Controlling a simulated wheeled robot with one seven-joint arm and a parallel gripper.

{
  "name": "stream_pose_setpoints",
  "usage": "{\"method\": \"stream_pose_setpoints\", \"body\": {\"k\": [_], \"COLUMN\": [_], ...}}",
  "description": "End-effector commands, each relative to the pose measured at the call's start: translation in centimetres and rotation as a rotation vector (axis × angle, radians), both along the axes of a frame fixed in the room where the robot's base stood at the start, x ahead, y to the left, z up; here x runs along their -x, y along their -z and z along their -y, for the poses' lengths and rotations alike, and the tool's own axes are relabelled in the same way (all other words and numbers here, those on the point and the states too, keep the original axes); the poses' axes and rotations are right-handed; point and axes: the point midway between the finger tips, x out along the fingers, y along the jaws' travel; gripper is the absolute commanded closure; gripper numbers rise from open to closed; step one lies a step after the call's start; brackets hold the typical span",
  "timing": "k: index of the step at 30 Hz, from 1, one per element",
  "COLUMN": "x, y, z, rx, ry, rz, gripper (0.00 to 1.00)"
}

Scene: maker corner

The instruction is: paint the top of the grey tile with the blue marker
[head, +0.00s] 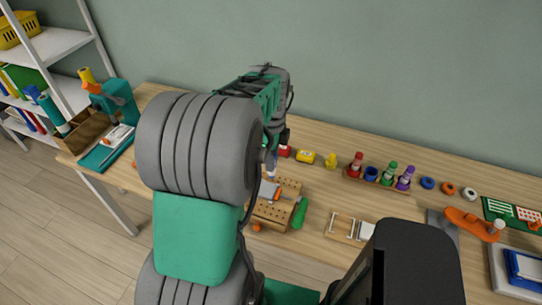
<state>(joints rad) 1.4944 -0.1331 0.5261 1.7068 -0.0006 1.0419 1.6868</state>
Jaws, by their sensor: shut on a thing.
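My gripper (270,158) is partly hidden behind my own arm, above the wooden board with holes (285,187). It is shut on a slim blue and pale thing, which looks like the blue marker (271,170), pointing down. The grey tile (267,190) lies on the board just below, its left part hidden by my arm. I cannot tell whether the marker tip touches the tile or how much blue is on it. In the wooden rack (408,187), the blue place (371,173) holds only a short blue piece beside taller red, green and purple markers.
A green cylinder (300,212) is at the board's right end. A yellow block (305,156) and red block (284,151) stand behind it. A small wooden holder (349,228) is to the right. An orange tool (470,222) lies further right. Bare tabletop (330,195) shows between.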

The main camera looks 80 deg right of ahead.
Motion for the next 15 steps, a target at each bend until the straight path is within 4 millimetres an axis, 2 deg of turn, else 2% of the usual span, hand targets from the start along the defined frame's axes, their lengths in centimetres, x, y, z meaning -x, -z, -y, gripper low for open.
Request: {"method": "stream_pose_setpoints", "body": {"k": [5,15], "x": [0.1,0.0], "y": [1.0,4.6], "z": [0.0,0.0], "rx": [0.0,-0.001], "ry": [0.007,0.004], "rz": [0.0,0.0], "gripper": [1.0,1.0]}}
